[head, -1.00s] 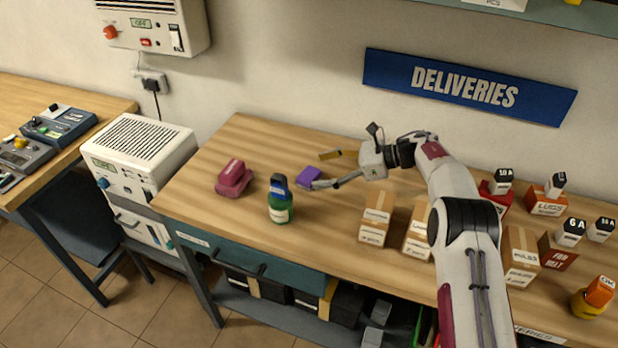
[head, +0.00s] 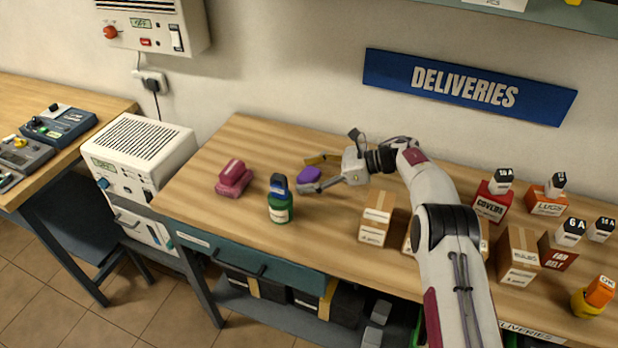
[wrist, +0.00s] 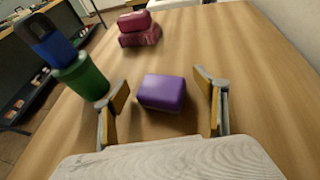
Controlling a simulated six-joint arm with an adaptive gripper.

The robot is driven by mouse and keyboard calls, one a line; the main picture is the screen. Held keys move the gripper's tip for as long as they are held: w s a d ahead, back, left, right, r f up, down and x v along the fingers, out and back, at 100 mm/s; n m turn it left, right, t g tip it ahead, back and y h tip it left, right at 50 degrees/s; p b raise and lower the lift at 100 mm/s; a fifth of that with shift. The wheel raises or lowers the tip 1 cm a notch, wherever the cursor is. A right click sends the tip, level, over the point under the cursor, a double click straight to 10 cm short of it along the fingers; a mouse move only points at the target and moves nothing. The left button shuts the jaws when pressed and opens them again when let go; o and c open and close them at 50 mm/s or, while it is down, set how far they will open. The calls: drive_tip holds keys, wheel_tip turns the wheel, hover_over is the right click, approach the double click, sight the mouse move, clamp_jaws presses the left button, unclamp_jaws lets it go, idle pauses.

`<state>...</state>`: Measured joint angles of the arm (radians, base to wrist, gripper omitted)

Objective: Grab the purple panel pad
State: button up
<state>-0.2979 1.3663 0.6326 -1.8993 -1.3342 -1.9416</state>
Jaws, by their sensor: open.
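The purple panel pad (head: 309,174) lies on the wooden bench, and it also shows in the wrist view (wrist: 162,93). My gripper (head: 312,173) is low over the bench with its fingers spread. I see clear space on both sides of the pad, with no finger contact visible. In the head view a finger hides part of the pad's near edge.
A green bottle with a blue top (head: 280,205) stands close to the pad, beside my left finger in the wrist view (wrist: 82,80). Stacked dark red pads (head: 233,180) lie farther left. Cardboard boxes (head: 375,220) stand to the right. Bare bench (head: 265,145) lies behind.

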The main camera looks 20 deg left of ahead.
sight(309, 173)
drive_tip(key=c, duration=1.2)
drive_tip(key=shift+r, duration=0.1)
drive_tip(key=shift+r, duration=4.9)
